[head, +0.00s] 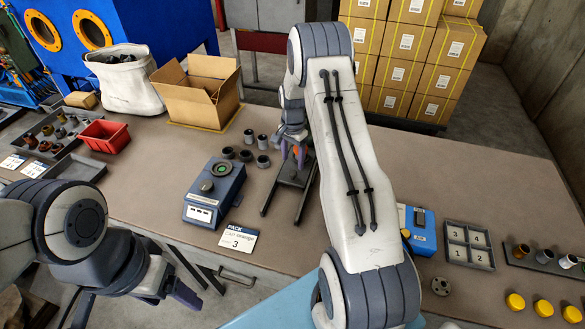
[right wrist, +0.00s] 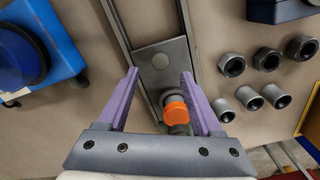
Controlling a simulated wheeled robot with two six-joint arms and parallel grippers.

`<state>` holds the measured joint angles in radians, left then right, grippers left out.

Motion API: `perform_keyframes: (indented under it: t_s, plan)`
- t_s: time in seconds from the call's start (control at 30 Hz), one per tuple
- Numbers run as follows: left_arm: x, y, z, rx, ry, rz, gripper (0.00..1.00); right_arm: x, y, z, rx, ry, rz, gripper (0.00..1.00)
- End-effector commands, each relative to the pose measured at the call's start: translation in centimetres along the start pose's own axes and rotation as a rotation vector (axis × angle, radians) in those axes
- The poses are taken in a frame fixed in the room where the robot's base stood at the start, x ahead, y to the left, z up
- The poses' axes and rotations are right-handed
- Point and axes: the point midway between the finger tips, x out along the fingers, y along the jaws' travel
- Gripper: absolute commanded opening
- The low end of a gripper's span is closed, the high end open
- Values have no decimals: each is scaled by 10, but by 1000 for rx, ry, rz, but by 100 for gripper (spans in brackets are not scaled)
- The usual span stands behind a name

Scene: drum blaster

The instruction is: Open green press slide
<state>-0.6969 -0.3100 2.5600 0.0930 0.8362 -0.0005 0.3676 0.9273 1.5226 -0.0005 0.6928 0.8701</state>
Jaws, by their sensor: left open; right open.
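No slide that is clearly green shows. A grey metal stand with rails (head: 290,178) is on the table, partly behind my right arm. It also shows in the right wrist view (right wrist: 157,56), with an orange-capped cylinder (right wrist: 175,108) on it. My right gripper (right wrist: 160,74) is open, its purple fingers on either side of the stand's rail and the orange cap; contact cannot be told. In the head view the right gripper (head: 298,153) is partly hidden. A blue device with a green ring (head: 215,190) stands left of the stand. My left gripper (head: 184,292) is open and empty below the table's front edge.
Several grey rings (head: 262,161) stand between the blue device and the stand. A label card (head: 238,238) lies at the front. A cardboard box (head: 198,95), red bin (head: 105,136) and part trays are left; a numbered tray (head: 468,245) is right. The back right table is clear.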

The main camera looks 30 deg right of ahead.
Motion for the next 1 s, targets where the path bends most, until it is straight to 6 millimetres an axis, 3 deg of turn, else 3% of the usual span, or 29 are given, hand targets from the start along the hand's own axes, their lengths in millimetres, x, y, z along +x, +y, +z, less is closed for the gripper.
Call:
perform_keyframes:
  t_s: [0.1,0.3,0.67,0.7,0.87,1.0]
  plan:
    - [-7,0,0,0,0,0,73,22,0,1,-1,-2,2,67]
    - [-12,1,-1,0,0,0,73,46,0,0,-2,0,0,67]
    - [-12,1,-1,0,0,0,73,54,-1,0,-2,1,-2,67]
    - [-12,1,-1,0,0,0,73,54,-1,0,-2,1,-2,63]
    - [-12,1,-1,0,0,0,73,54,0,0,-2,1,-1,2]
    - [-12,1,-1,0,0,0,73,54,0,0,-2,1,-1,0]
